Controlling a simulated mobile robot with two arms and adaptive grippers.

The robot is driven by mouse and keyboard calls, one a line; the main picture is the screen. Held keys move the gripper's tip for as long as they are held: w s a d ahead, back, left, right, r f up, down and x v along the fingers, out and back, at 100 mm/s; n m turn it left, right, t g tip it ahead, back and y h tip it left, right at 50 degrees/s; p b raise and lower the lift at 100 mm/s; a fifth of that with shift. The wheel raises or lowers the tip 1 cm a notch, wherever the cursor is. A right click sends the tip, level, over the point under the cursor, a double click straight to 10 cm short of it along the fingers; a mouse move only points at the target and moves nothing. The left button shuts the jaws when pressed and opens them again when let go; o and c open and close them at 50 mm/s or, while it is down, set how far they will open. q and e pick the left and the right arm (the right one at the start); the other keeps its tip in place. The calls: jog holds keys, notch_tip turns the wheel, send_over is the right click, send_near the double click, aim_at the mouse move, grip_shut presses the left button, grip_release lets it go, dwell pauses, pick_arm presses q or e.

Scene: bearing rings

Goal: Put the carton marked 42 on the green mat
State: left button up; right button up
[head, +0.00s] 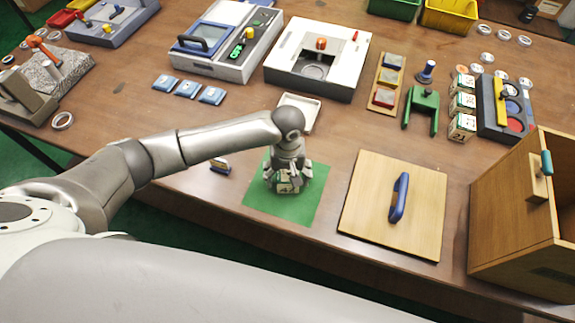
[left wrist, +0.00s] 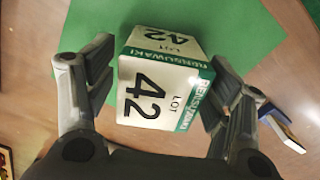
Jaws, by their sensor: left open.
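The carton marked 42 (head: 285,187) is a small white and green box. It is on the green mat (head: 310,205) or very close above it; I cannot tell exactly. In the left wrist view the carton (left wrist: 160,85) shows "42" and "LOT" on two faces, with the green mat (left wrist: 230,22) behind it. My left gripper (head: 287,178) points down over the mat with the carton between its fingers. My right gripper is not in view.
A wooden panel with a blue handle (head: 398,198) lies right of the mat. A wooden cabinet (head: 515,215) stands at the right edge. More cartons (head: 462,127) stand near the sorting tray. A small blue and yellow object (head: 220,166) lies left of the mat. A white tray (head: 313,114) lies behind.

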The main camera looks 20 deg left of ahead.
aim_at(288, 172)
pick_arm(q)
notch_tip(288, 172, up, 12)
jog(key=shift+f+b, duration=0.2)
jog(key=shift+b, duration=0.45)
